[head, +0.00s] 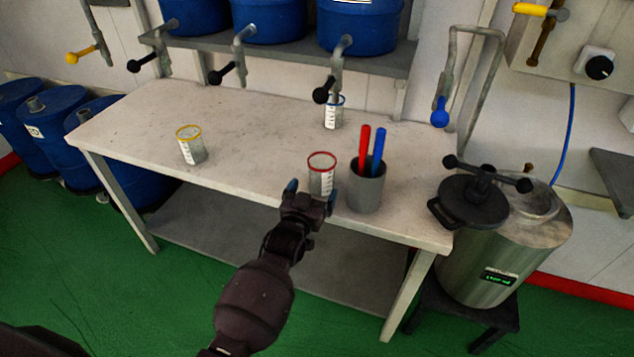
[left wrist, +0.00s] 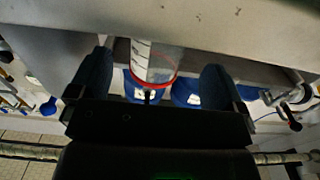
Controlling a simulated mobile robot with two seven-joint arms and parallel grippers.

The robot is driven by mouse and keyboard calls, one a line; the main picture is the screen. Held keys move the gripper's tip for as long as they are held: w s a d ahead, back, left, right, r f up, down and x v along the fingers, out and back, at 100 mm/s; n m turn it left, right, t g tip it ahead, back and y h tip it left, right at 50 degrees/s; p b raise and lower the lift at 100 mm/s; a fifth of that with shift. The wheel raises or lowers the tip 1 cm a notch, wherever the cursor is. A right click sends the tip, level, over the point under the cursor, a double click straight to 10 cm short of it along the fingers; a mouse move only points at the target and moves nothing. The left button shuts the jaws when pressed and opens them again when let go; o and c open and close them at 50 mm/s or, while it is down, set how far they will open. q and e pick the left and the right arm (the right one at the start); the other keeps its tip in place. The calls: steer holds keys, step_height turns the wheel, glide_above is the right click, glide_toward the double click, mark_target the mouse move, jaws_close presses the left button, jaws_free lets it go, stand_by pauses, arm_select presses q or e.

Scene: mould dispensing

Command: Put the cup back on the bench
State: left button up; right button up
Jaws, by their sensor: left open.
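A clear measuring cup with a red rim (head: 322,172) stands upright at the front of the bench (head: 260,130); its foot is partly hidden by my gripper, so I cannot fully see its contact with the top. My left gripper (head: 311,194) is open at the front edge, with its fingers either side of the lower cup. In the left wrist view the cup (left wrist: 152,62) shows between the two spread fingers of the gripper (left wrist: 158,78), with visible gaps at both sides. My right gripper is not in view.
A grey holder (head: 366,190) with a red and a blue stick stands just right of the cup. A yellow-rimmed cup (head: 191,147) stands left, a blue-rimmed cup (head: 334,114) under a tap. A steel pot (head: 505,250) stands right. The bench between the cups is clear.

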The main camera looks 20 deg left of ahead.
arm_select(q)
steer(key=s+a+f+g, duration=0.2)
steer(key=s+f, duration=0.1)
steer(key=s, duration=0.8)
steer(key=s+a+f+g, duration=0.2)
steer(key=s+a, duration=0.1)
steer(key=s, duration=0.9)
steer(key=s+a+f+g, duration=0.3)
steer(key=s, duration=0.8)
steer(key=shift+s+f+m+y+p, duration=0.2)
steer(key=shift+f+m+y+p, duration=0.1)
steer(key=shift+m+p, duration=0.15)
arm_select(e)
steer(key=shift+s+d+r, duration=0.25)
arm_select(q)
steer(key=shift+s+r+p, duration=0.1)
steer(key=shift+r+p, duration=0.25)
steer(key=shift+p, duration=0.2)
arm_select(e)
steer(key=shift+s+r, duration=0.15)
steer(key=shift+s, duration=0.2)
arm_select(q)
steer(key=shift+c, duration=0.3)
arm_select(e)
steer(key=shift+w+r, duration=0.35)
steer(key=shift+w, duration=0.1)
